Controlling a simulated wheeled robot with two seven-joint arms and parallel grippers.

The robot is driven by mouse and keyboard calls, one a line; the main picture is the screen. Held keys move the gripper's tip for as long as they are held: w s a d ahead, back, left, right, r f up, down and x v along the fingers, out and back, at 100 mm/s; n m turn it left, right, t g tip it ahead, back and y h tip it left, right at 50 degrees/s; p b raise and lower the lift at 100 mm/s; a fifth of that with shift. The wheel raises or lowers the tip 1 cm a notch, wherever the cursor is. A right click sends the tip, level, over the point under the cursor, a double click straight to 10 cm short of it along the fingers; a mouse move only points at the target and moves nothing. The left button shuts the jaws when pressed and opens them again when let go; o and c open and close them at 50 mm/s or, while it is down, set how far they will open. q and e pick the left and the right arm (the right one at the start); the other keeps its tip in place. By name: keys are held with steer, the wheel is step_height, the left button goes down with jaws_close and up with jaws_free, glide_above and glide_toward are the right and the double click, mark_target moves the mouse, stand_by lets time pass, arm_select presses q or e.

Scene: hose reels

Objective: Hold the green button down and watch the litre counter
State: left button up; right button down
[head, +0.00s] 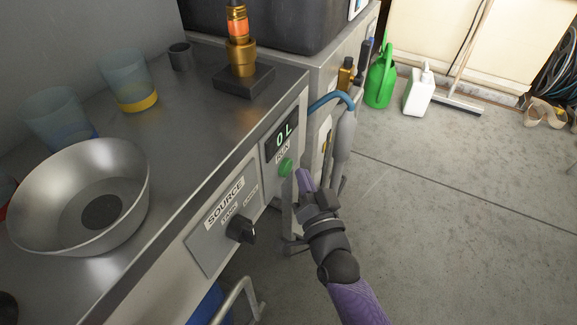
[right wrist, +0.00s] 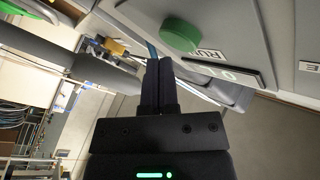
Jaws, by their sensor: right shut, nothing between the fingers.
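The green button (head: 286,167) sits on the front panel of the metal bench, just under the RUN label. The litre counter (head: 284,136) above it reads 0 L in green digits. My right gripper (head: 304,180) is shut and empty, just to the right of the button and apart from it in the head view. In the right wrist view the shut fingers (right wrist: 160,62) point up at the panel, with the green button (right wrist: 180,35) just beyond and to the right of their tips. My left gripper is not in view.
A SOURCE panel with a black knob (head: 240,230) is left of the button. A blue hose (head: 332,99) and grey nozzle hang close behind my right gripper. A metal bowl (head: 80,195) and a brass fitting (head: 241,55) stand on the bench.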

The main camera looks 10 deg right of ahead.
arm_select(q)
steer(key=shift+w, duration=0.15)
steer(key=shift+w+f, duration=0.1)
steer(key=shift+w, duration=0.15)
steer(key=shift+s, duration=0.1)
arm_select(e)
steer(key=shift+a, duration=0.1)
stand_by(0.3)
steer(key=shift+w+a, duration=0.25)
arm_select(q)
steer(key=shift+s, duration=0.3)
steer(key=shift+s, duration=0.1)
